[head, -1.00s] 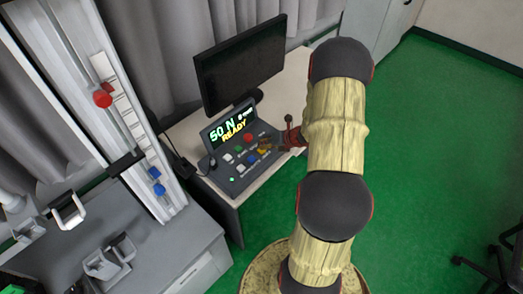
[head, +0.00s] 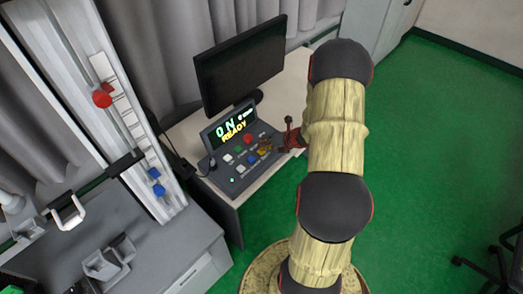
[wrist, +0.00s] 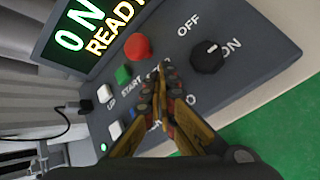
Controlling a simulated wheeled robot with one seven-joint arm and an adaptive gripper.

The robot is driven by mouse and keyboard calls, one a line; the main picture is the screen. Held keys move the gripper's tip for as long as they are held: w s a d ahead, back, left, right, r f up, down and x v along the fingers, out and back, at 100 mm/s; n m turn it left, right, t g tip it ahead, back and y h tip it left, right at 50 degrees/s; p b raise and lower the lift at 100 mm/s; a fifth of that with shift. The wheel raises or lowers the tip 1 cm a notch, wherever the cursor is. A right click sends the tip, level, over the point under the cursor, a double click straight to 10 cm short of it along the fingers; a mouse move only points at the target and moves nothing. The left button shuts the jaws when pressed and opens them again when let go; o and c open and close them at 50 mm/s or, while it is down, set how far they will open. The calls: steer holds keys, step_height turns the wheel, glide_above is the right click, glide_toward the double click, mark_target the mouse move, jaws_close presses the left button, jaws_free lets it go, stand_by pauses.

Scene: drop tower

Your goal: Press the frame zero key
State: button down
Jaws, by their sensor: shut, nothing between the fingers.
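The dark control console (head: 235,187) stands on the desk. Its display (head: 231,129) reads "0 N" and "READY", also in the wrist view (wrist: 92,35). In the wrist view the console has a red button (wrist: 137,47), a green button (wrist: 123,75), two white buttons (wrist: 104,92) (wrist: 115,130) and a blue button partly behind my fingers. My gripper (wrist: 164,72) is shut and empty, its tips over the console's key area. A label ending in "O" shows beside the fingers; any key there is hidden. I cannot tell whether the tips touch a key.
A black OFF/ON knob (wrist: 208,57) stands close to the right of my fingertips. A monitor (head: 240,65) is behind the console. A tall rail tower (head: 115,110) with a red part (head: 102,96) stands at left.

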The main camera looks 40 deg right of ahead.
steer(key=shift+r+p, duration=0.6)
steer(key=shift+r, duration=0.2)
step_height(320, 180, up, 5)
steer(key=p, duration=0.4)
stand_by(0.5)
